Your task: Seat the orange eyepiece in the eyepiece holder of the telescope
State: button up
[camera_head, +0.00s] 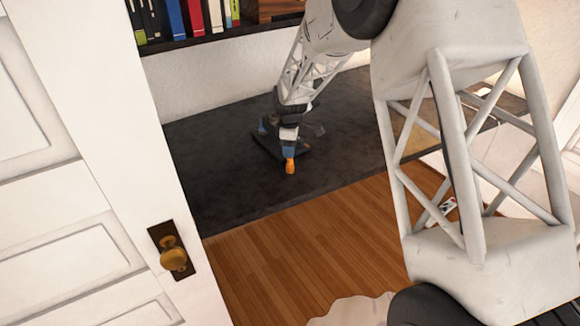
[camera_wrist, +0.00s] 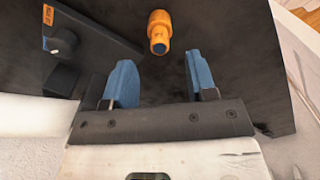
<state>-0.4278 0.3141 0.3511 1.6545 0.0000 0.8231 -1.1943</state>
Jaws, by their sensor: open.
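The orange eyepiece (camera_wrist: 159,31) is a short stepped cylinder on the dark surface. In the wrist view it is just beyond my gripper (camera_wrist: 159,64), centred between the tips of the two blue fingers. The fingers are wide apart with nothing between them, and I see no contact with the eyepiece. In the head view the eyepiece (camera_head: 290,167) appears just below my gripper, whose fingers are partly hidden. I cannot tell whether this fitting is the telescope's eyepiece holder.
A black block (camera_wrist: 61,80) is left of my gripper. A shelf of books (camera_head: 190,20) is along the back wall. The dark surface (camera_head: 215,150) is largely clear, with wooden floor (camera_head: 310,240) in front. A white door (camera_head: 90,170) stands at the left.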

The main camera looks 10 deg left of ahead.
aim_at(290, 164)
jog(key=shift+f, duration=0.2)
jog(key=shift+f, duration=2.5)
jog(key=shift+c, duration=0.3)
grip_shut()
